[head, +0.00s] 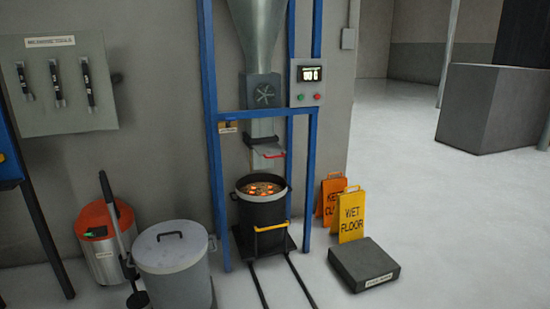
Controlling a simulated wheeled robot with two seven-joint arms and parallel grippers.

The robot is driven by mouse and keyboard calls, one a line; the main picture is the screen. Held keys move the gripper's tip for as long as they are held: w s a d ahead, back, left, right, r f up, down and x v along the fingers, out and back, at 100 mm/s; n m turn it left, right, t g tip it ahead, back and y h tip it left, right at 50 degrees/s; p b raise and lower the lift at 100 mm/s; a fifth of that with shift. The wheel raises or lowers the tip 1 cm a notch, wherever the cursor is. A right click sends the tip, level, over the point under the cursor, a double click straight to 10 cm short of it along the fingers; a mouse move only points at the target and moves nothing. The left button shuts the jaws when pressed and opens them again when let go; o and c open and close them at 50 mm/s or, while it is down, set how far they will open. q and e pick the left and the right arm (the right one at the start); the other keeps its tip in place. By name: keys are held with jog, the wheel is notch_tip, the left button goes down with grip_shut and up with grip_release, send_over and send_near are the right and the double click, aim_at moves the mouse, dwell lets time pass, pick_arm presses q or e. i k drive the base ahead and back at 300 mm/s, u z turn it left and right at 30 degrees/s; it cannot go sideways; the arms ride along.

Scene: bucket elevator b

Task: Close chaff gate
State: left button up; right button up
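A grey slide plate with a red handle (272,155) sits at the lower end of the metal chute (262,128), inside the blue frame. The plate appears to stick out toward the front; I cannot read a label that names it as the chaff gate. A small labelled fitting (228,128) is on the frame's left post. Below the chute stands a black bucket (263,213) with a yellow handle, holding brown material with orange bits. Neither of my grippers is in view.
A lidded grey bin (172,260) and a red-topped can (105,240) stand left. Floor rails run forward.

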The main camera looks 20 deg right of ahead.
aim_at(265, 150)
jog(key=z, duration=0.4)
jog(key=i, duration=0.75)
jog(key=z, duration=0.35)
jog(key=i, duration=1.75)
jog(key=u, duration=0.7)
